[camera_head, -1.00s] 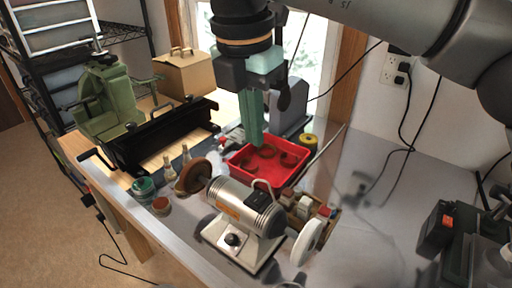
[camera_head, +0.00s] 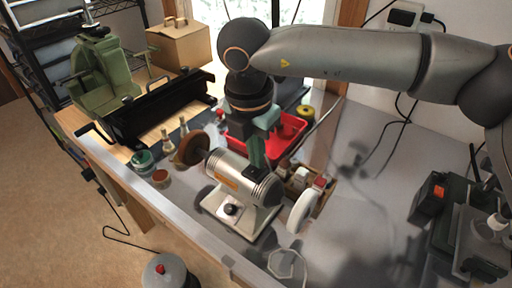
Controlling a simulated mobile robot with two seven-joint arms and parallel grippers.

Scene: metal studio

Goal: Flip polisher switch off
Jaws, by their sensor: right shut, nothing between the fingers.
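The polisher (camera_head: 234,179) stands on the grey bench, a silver motor body with an orange label. It has a brown wheel (camera_head: 192,148) at its left end and a white wheel (camera_head: 302,211) at its right end. Its switch (camera_head: 231,209) is a dark knob on the front of the pale base; its setting is too small to read. My right gripper (camera_head: 258,160) points down with its green fingers shut and empty, just behind the top of the motor body. The fingertips are partly hidden by the motor, so I cannot tell whether they touch it. My left gripper is not in view.
A red tray (camera_head: 291,128) lies behind my right gripper. A small wooden box of bottles (camera_head: 312,186) sits right of the polisher. Jars (camera_head: 143,160) stand to the left, with a black sheet-metal machine (camera_head: 155,108) behind.

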